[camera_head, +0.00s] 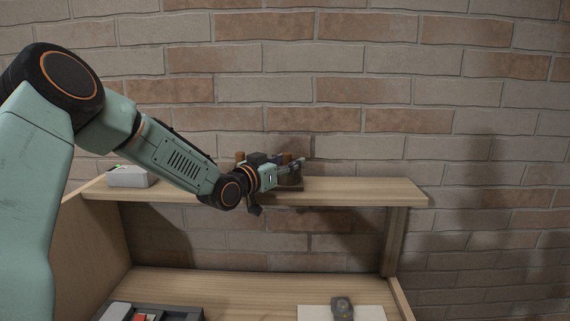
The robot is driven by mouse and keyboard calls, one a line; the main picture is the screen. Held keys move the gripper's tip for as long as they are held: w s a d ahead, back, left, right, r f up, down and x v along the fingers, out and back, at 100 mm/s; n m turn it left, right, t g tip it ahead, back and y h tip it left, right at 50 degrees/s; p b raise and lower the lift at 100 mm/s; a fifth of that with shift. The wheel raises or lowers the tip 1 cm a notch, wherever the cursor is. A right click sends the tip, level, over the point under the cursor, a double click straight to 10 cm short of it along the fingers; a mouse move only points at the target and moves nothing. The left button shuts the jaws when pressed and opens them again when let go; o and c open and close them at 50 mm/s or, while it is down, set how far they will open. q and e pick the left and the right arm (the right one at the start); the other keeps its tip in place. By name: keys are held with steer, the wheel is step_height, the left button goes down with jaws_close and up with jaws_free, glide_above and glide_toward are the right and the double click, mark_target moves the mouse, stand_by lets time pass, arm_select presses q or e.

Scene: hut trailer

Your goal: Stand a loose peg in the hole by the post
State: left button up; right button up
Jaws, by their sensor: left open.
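My left arm reaches in from the left, and my left gripper (290,168) is over the upper shelf, open. A brown upright piece (240,157) shows just behind the gripper's wrist. Another brown upright piece (287,158) shows at the gripper's fingers, above a dark brown base (291,188) on the shelf. I cannot tell which of these is the post and which is a loose peg, or whether the fingers touch one. The hole is hidden or too small to make out. My right gripper is not in view.
The wooden upper shelf (365,189) is clear on its right. A grey-white box (130,178) with a green spot stands at its left. Below, a dark tray (187,314) with a red item and a pale sheet (370,312) bearing a grey object (342,308) lie on the worktop. A brick wall stands behind.

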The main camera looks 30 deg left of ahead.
arm_select(q)
steer(key=shift+s+a, duration=0.25)
steer(key=shift+s, duration=1.25)
steer(key=shift+s+a, duration=0.2)
steer(key=shift+s, duration=1.3)
steer(key=shift+s+d, duration=0.15)
steer(key=shift+s, duration=0.65)
steer(key=shift+w, duration=0.1)
